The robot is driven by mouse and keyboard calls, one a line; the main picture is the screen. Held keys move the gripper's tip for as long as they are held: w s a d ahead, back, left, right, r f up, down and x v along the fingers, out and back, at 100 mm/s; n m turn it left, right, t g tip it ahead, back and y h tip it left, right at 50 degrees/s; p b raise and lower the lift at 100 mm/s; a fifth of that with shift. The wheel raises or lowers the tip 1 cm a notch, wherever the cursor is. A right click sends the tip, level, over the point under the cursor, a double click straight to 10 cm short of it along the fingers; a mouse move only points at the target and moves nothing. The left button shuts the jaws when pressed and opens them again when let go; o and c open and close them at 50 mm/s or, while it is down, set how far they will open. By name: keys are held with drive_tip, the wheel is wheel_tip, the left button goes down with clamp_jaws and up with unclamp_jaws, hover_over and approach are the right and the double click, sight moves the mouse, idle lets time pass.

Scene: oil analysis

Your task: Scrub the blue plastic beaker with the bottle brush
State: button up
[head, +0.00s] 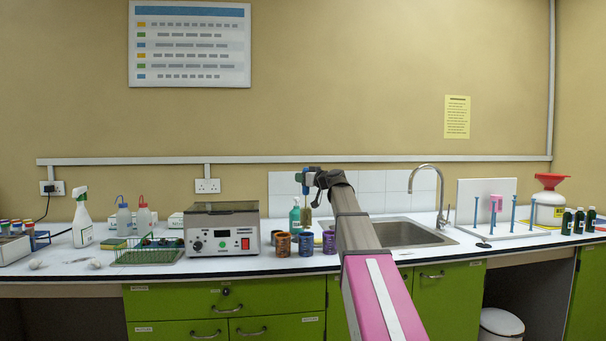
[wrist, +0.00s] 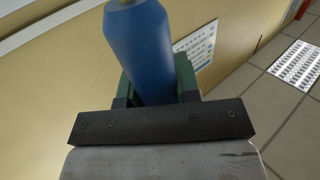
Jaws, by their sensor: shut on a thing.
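My gripper (head: 312,181) is shut on the blue handle of the bottle brush (wrist: 138,45), which rises between the green fingers in the wrist view. In the head view the brush is held upright above the counter, with its olive-brown bristle end (head: 307,216) hanging down. Below stand several small containers. The blue one (head: 306,244), which looks like the blue plastic beaker, is in the middle, apart from the brush and under it in the picture. I cannot tell the exact depth between them.
An orange-brown container (head: 283,245) and a purple one (head: 329,243) flank the blue one. A grey instrument (head: 222,232) stands to the left. The sink (head: 405,233) with its tap is behind my arm to the right. A drying rack (head: 496,230) stands farther right.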

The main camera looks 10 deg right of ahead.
drive_tip(key=shift+f, duration=3.3)
drive_tip(key=shift+f, duration=1.7)
drive_tip(key=shift+r, duration=0.1)
drive_tip(key=shift+r, duration=1.65)
drive_tip(key=shift+f, duration=0.15)
drive_tip(key=shift+f, duration=1.6)
